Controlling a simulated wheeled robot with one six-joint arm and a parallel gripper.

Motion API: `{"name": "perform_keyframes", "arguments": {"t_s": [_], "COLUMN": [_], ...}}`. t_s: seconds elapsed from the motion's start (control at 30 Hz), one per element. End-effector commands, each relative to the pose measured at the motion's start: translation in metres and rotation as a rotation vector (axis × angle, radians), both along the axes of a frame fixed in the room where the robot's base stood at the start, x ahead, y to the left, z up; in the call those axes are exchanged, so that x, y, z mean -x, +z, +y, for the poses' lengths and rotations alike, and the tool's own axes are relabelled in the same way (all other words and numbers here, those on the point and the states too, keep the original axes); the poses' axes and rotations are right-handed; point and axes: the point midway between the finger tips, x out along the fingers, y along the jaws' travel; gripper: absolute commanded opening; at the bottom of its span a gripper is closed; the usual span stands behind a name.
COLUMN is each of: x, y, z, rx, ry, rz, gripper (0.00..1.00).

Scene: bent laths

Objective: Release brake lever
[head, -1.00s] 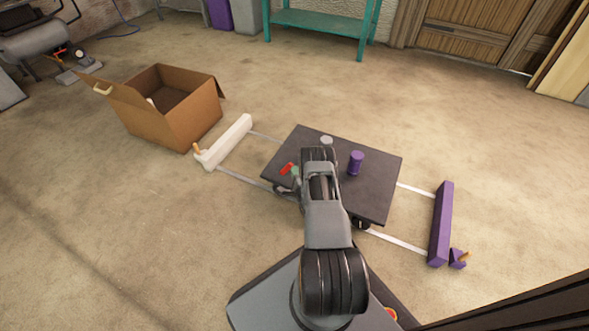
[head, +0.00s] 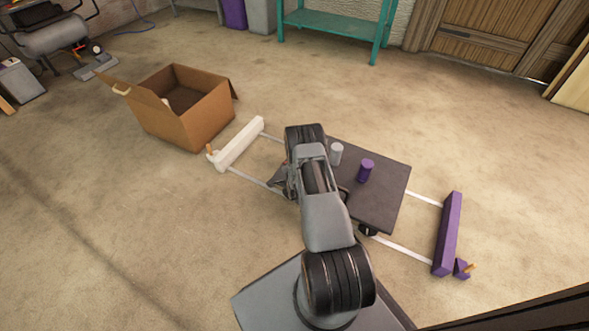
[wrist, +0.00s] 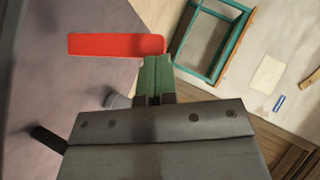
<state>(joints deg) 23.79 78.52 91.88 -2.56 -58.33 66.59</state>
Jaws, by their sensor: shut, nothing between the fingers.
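The brake lever is a red bar (wrist: 115,44) in the wrist view, lying across the upper left above the dark cart top. My gripper (wrist: 156,62) has green fingertips that are shut with nothing between them. The tips end right at the lever's lower edge near its right end; I cannot tell if they touch it. In the head view my arm hides the lever and most of my gripper. The dark cart top (head: 385,203) lies under and to the right of my arm.
A grey cylinder (head: 336,153) and a purple cylinder (head: 366,170) stand on the cart. Pale laths run to a white beam (head: 240,146) and a purple beam (head: 447,233). An open cardboard box (head: 205,120) stands left. A teal bench (head: 335,25) is behind.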

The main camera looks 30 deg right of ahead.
Motion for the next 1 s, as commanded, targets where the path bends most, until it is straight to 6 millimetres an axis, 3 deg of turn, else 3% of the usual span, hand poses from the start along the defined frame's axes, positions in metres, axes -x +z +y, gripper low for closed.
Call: {"name": "perform_keyframes", "arguments": {"t_s": [0.2, 1.0], "x": [-0.013, -0.023], "y": [-0.003, -0.004], "z": [0.007, 0.011], "rx": [0.061, 0.059], "ry": [0.000, -0.001], "rz": [0.113, 0.105], "gripper": [0.00, 0.00]}}
